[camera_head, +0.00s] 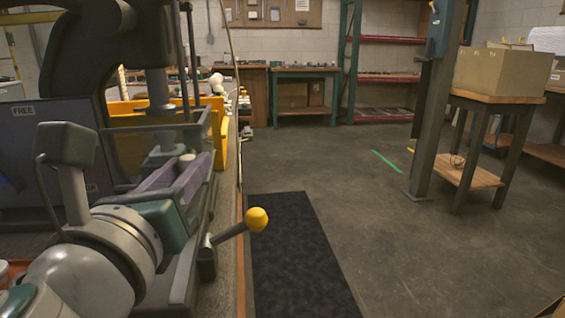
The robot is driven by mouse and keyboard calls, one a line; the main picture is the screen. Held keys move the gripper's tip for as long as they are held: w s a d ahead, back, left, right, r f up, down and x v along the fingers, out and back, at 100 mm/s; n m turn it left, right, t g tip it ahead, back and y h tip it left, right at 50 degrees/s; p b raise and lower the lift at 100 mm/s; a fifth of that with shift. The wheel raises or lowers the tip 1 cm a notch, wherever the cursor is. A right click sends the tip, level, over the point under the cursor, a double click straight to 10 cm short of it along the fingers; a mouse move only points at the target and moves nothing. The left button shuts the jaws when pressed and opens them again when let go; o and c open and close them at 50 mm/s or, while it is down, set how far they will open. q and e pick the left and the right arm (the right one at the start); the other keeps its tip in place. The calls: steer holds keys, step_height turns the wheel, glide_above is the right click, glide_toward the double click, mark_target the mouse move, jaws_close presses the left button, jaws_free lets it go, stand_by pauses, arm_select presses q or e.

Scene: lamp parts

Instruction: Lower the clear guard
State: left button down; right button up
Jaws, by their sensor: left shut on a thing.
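My left gripper (183,172) reaches in from the lower left to the dark press (85,45). Its purple-grey fingers are shut on a small pale peg (187,158) below the press head. I cannot tell whether this peg belongs to the clear guard. The guard's transparent panel is hard to make out; dark upright rods (194,60) stand near the press front. My right gripper is not in view.
A lever with a yellow knob (257,219) sticks out to the right past the bench edge. A yellow bin (219,135) stands behind the press. A dark mat (295,250) lies on open floor. A post (432,130) and a table with a carton (500,72) stand at right.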

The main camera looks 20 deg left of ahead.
arm_select(q)
steer(key=shift+f, duration=0.35)
steer(key=c, duration=0.9)
jaws_free()
steer(key=o, duration=0.3)
steer(key=shift+r, duration=0.15)
steer(key=b+v, duration=0.3)
steer(key=v, duration=0.6)
steer(key=shift+b, duration=0.35)
steer(key=shift+s+d, duration=0.15)
steer(key=shift+s, duration=0.3)
